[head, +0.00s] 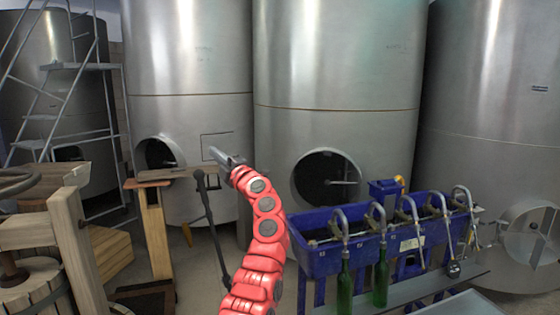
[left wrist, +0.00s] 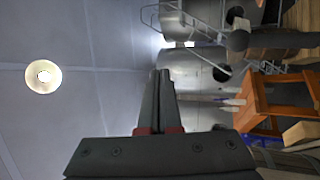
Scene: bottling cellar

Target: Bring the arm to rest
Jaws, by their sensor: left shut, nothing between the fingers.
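My left arm rises from the bottom centre of the head view as a red jointed chain. Its left gripper (head: 220,157) points up and to the left, in front of the steel tanks. In the left wrist view the left gripper (left wrist: 161,78) has its two dark fingers together, with nothing between them. It is held in the air and appears to touch nothing. My right gripper is in neither view.
A blue bottle filler (head: 330,262) with several spouts and green bottles (head: 345,288) stands right of my arm. A wooden stand (head: 155,235) and a wooden press (head: 75,245) are at left. Large steel tanks (head: 335,60) fill the back. A ladder (head: 80,68) stands far left.

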